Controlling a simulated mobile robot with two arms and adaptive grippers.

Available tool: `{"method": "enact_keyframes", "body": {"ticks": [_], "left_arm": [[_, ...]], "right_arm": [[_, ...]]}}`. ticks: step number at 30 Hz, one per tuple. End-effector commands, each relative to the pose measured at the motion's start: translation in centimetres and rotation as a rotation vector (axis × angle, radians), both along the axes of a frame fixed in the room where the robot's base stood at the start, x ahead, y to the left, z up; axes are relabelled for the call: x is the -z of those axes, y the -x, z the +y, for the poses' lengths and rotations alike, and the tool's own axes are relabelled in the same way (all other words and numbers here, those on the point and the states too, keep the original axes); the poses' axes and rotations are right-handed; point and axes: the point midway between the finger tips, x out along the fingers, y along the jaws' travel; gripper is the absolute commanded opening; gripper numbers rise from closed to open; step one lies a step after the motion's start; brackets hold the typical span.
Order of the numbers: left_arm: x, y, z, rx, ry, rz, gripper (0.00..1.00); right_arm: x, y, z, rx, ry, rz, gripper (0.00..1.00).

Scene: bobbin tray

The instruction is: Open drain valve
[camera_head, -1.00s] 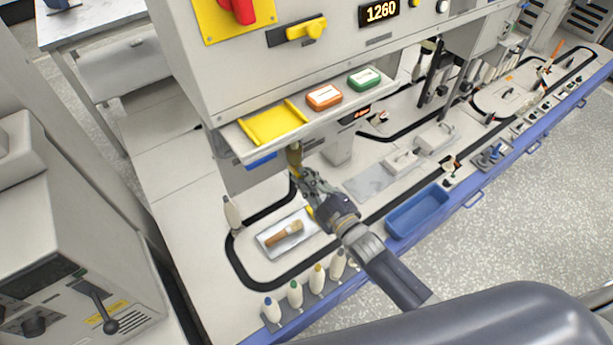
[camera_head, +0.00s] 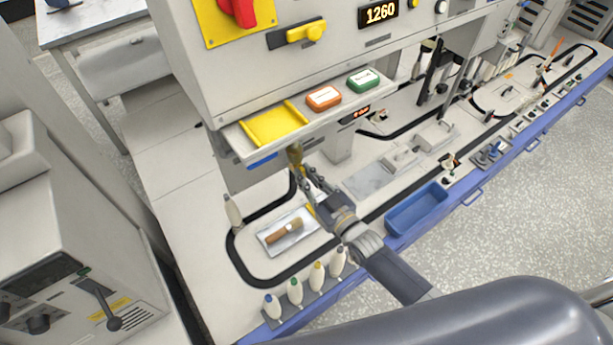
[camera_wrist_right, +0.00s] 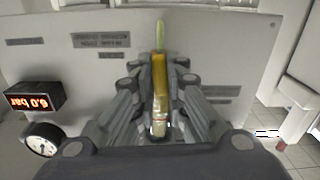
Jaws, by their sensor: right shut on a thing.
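The drain valve's brass-coloured part (camera_head: 295,157) hangs under the front of the machine's panel in the head view. My right gripper (camera_head: 306,177) is at its lower end. In the right wrist view a slim yellow lever (camera_wrist_right: 159,75) lies between the fingers of my right gripper (camera_wrist_right: 158,95), which are shut on it. A pale green tip shows beyond the lever and a metallic end shows nearer the wrist. The fingers hide the lever's sides, and I cannot tell its exact angle. My left gripper is not in view.
Several small bottles (camera_head: 296,291) stand at the front edge. A blue bin (camera_head: 417,209) is to the right. The panel with a yellow holder (camera_head: 272,127) overhangs. A pressure display (camera_wrist_right: 33,96) and gauge (camera_wrist_right: 43,139) show at left.

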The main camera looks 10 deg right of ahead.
Motion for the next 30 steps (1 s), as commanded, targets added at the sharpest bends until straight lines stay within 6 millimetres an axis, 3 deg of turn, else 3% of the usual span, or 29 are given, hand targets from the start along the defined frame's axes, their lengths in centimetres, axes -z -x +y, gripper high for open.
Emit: {"method": "enact_keyframes", "body": {"ticks": [23,24,25,26,30], "left_arm": [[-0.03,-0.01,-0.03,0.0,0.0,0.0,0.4],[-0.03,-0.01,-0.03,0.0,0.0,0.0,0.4],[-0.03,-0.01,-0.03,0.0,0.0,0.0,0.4],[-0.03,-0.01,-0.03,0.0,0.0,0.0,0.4],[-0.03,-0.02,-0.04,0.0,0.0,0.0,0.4]], "right_arm": [[0.23,0.09,-0.01,0.0,-0.087,0.041,0.0],[0.23,0.09,-0.01,0.0,-0.087,0.041,0.21],[0.23,0.09,-0.02,0.0,-0.086,0.041,0.28],[0.21,0.08,-0.02,0.0,-0.086,0.041,0.33],[0.13,0.05,-0.01,0.0,-0.087,0.039,0.33]]}}
